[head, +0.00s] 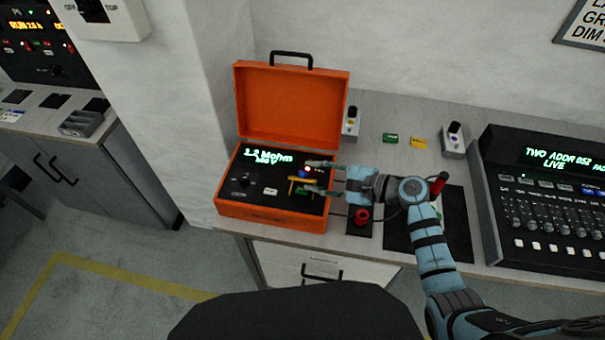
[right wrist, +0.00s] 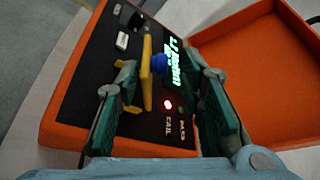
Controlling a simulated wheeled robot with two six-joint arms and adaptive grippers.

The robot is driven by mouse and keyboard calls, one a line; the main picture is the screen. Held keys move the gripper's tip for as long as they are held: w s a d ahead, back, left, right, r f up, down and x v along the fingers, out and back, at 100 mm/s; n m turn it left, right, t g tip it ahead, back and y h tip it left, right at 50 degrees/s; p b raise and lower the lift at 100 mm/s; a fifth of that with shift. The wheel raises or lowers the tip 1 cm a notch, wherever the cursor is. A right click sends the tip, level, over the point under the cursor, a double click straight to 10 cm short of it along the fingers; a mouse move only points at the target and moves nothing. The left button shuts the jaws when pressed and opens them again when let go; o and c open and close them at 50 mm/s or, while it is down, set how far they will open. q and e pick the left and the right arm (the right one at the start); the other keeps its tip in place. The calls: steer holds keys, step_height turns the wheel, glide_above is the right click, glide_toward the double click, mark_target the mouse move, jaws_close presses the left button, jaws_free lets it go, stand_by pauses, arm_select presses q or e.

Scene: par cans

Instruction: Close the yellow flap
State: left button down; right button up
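The yellow flap (head: 292,186) is on the black panel of an open orange case (head: 262,222). In the right wrist view the yellow flap (right wrist: 147,72) looks raised, standing edge-on beside a blue button (right wrist: 158,63). My right gripper (head: 308,176) reaches in from the right over the panel. In the right wrist view the right gripper (right wrist: 160,75) is open, with the flap and button between its fingers. The left finger is close to the flap; I cannot tell whether it touches. My left gripper is not in view.
The case's orange lid (head: 290,105) stands open at the back. A red light (right wrist: 168,104) marked FAIL glows on the panel. A red knob (head: 362,216) stands right of the case on the bench. A lighting console (head: 550,205) stands farther right.

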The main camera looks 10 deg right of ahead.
mark_target(303, 175)
steer(key=x, duration=0.4)
